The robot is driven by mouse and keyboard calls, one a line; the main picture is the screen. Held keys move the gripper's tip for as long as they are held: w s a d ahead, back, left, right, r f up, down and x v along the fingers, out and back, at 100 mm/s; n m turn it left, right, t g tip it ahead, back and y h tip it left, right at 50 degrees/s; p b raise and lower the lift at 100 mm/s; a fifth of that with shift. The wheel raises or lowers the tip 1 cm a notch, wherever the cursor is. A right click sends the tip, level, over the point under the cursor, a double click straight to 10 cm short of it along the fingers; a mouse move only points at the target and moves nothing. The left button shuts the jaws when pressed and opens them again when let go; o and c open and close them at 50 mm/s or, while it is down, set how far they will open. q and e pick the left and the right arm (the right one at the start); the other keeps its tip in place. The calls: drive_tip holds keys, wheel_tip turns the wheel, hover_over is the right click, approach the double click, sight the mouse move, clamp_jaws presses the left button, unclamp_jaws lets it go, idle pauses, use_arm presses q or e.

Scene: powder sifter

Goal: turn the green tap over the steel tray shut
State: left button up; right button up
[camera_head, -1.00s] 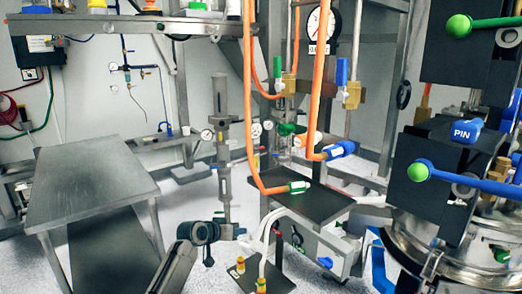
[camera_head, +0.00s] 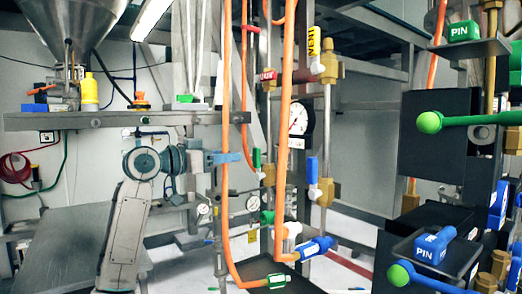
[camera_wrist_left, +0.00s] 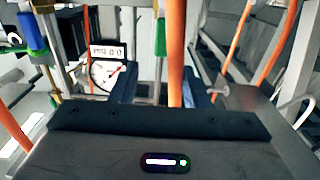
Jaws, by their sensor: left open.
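The green tap (camera_head: 257,158) has a short upright green handle beside a brass valve body on a vertical pipe. It also shows in the wrist view, beyond my fingers (camera_wrist_left: 160,37). A dark flat tray (camera_head: 250,268) lies below it, partly cut off by the bottom edge. My left gripper (camera_head: 228,158) is just left of the tap at about handle height, apart from it in the head view. In the wrist view the left gripper (camera_wrist_left: 160,92) has its two bluish fingers spread, with an orange hose crossing the gap. My right gripper is not in view.
Orange hoses (camera_head: 285,130) hang close around the tap. A pressure gauge (camera_head: 298,118) and a blue-handled valve (camera_head: 312,172) stand to its right. A steel beam (camera_head: 110,120) runs behind my left arm. Black boxes with levers (camera_head: 435,135) fill the right side.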

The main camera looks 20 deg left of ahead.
sight(254, 153)
use_arm(q)
drive_tip(key=p+x, duration=0.4)
drive_tip(key=x, duration=0.5)
drive_tip(key=shift+d, duration=0.1)
drive_tip(key=shift+w, duration=0.25)
drive_tip(key=shift+f, duration=0.1)
drive_tip(key=shift+w, duration=0.15)
drive_tip(key=shift+d, duration=0.1)
clamp_jaws()
